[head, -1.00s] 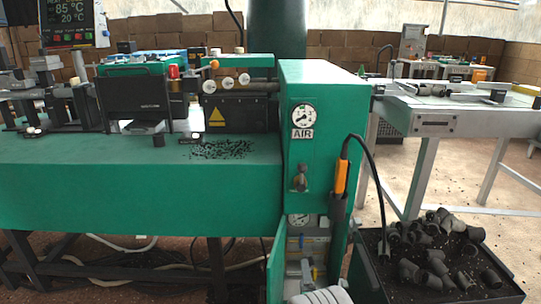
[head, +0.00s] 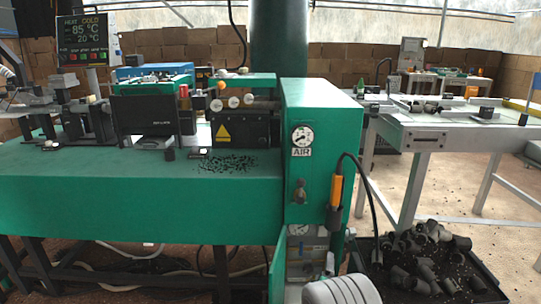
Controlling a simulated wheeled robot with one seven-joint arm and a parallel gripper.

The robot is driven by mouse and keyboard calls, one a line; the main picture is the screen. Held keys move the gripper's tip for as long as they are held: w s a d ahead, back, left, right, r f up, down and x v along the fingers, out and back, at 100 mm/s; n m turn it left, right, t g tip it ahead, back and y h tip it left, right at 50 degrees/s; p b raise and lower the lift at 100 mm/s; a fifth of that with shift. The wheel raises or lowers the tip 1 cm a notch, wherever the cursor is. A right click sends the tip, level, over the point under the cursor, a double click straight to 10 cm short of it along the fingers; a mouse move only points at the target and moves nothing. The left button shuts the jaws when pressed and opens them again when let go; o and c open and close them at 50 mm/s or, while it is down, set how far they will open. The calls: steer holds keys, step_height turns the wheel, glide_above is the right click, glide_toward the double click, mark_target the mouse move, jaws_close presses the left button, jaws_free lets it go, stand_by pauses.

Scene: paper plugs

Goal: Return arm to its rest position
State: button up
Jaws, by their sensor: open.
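Only a light grey, ribbed, rounded part of my own arm (head: 342,290) shows, at the bottom edge of the head view, right of centre. It is in front of the lower end of the green machine's air cabinet (head: 318,180). My gripper and its fingers are out of the picture, so I see neither the jaws nor anything in them.
A long green machine bench (head: 120,190) fills the left, with small black bits (head: 228,164) scattered on it. A black tray (head: 480,265) of dark pipe fittings stands on the floor at right. A grey table (head: 430,120) stands behind it. The floor between has scattered bits.

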steer(key=s+d+r+m+g+p, duration=0.1)
steer(key=s+r+m+g+p, duration=0.15)
steer(key=r+p, duration=0.5)
steer(key=s+d+r+m+g+p, duration=0.2)
steer(key=s+r+m+p, duration=0.2)
steer(key=r, duration=0.7)
steer(key=s+d+r+m+g+p, duration=0.1)
steer(key=s+r+m+g+p, duration=0.3)
steer(key=r, duration=0.6)
steer(key=s+a+r+g+y+p, duration=0.2)
steer(key=s+r+p, duration=0.4)
steer(key=s, duration=0.5)
steer(key=s+a+r+m+g+y+p, duration=0.1)
steer(key=s+a+r+p, duration=0.3)
steer(key=s+r, duration=0.5)
steer(key=s+g+y+p, duration=0.1)
steer(key=s+p, duration=0.1)
steer(key=s, duration=0.1)
steer(key=shift+a+r+p, duration=0.3)
steer(key=shift+a+r, duration=0.05)
steer(key=shift+a, duration=0.05)
